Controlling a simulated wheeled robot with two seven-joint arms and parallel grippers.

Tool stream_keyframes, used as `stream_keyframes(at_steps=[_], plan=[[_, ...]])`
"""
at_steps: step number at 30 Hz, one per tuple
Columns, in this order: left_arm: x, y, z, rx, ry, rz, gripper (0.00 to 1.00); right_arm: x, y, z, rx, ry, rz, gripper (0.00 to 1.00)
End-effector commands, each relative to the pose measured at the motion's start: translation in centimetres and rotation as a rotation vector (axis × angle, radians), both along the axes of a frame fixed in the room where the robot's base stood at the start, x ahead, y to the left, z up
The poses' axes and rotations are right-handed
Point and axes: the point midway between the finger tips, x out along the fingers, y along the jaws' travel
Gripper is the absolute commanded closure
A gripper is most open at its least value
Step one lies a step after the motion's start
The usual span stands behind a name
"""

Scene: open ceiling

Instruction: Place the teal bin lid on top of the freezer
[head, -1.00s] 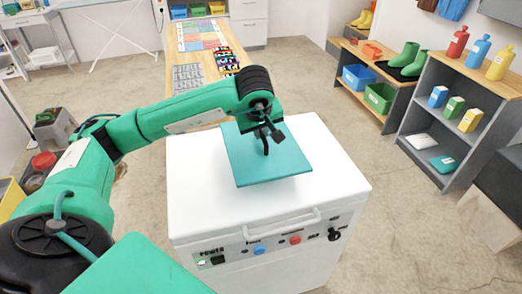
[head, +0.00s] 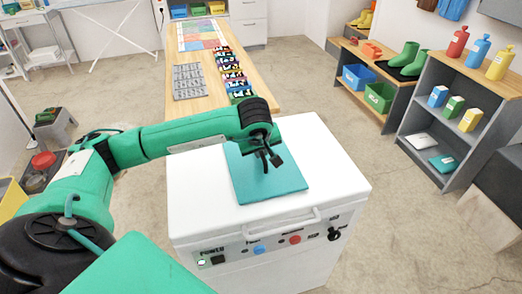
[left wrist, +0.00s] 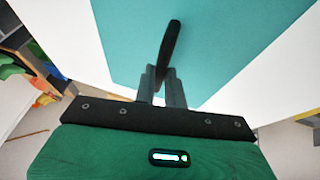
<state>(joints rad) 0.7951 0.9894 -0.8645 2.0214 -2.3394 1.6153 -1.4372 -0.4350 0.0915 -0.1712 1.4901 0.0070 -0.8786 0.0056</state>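The teal bin lid (head: 270,184) is a flat square over the middle of the white freezer's top (head: 335,180). It looks flat on the top or very close above it; I cannot tell whether it touches all round. My left gripper (head: 268,157) is at the lid's middle from above. In the left wrist view my fingers (left wrist: 164,86) are close together around the lid's black handle (left wrist: 169,42), with the teal surface (left wrist: 225,45) beyond. The gripper hides part of the handle. My right gripper is not in view.
The freezer front has a handle (head: 281,226) and control knobs. A wooden table (head: 205,107) with coloured items stands behind it. A grey shelf (head: 455,107) with bottles and boxes stands at the right. Bare top surrounds the lid.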

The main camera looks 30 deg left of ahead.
Motion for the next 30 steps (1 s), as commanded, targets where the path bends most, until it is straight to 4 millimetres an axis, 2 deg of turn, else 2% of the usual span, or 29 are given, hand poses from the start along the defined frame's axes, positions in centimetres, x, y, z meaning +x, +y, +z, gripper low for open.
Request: stream_keyframes(at_steps=[1, 3, 15, 20, 30], plan=[[0.0, 0.0, 0.0, 0.0, 0.0, 0.0, 0.8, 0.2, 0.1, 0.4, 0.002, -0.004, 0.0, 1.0], [0.0, 0.0, 0.0, 0.0, 0.0, 0.0, 0.67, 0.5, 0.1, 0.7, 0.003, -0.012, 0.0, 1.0], [0.0, 0.0, 0.3, 0.0, 0.0, 0.0, 0.66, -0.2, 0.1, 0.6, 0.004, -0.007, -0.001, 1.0], [-1.0, -0.5, 2.8, 0.0, -0.006, -0.003, 0.66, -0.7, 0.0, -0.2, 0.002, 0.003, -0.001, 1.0], [-3.7, -1.7, 9.2, -0.001, -0.003, -0.002, 0.66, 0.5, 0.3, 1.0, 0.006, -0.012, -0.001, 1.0]])
